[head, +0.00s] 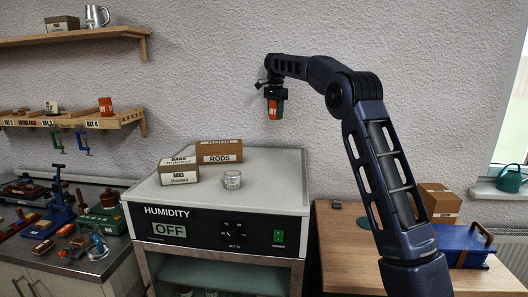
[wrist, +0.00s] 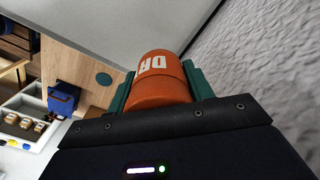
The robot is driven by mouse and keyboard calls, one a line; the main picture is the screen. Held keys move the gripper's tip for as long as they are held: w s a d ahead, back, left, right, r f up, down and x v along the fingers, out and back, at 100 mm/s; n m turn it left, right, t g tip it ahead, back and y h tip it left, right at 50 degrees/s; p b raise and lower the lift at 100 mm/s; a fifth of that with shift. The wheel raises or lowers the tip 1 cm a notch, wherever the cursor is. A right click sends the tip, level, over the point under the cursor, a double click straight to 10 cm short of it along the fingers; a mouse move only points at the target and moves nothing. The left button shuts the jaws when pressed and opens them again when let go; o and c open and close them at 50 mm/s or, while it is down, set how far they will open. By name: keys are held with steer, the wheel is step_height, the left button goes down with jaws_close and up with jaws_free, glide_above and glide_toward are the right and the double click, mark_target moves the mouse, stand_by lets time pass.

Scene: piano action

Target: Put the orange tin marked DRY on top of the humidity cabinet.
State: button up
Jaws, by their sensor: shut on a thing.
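An orange tin (head: 276,108) is held by my gripper (head: 274,94) in the air above the right back part of the humidity cabinet, near the wall. In the wrist view the tin (wrist: 160,78) sits between the two green fingers of my gripper (wrist: 160,90), and white letters "DR" show on it; the rest of the word is hidden. The humidity cabinet (head: 280,183) has a light grey top and a dark front panel reading HUMIDITY and OFF. The tin is well clear of the cabinet top.
The top's right part is bare. Another orange tin (head: 105,105) is on the left lower shelf (head: 70,120). A wooden table (head: 345,250) stands to the right.

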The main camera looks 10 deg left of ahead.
mark_target(276, 119)
step_height(276, 119, down, 16)
steer(key=shift+r, duration=0.15)
stand_by(0.4)
steer(key=o, duration=1)
steer(key=shift+o, duration=0.2)
step_height(276, 119, up, 12)
steer(key=shift+d+r, duration=0.1)
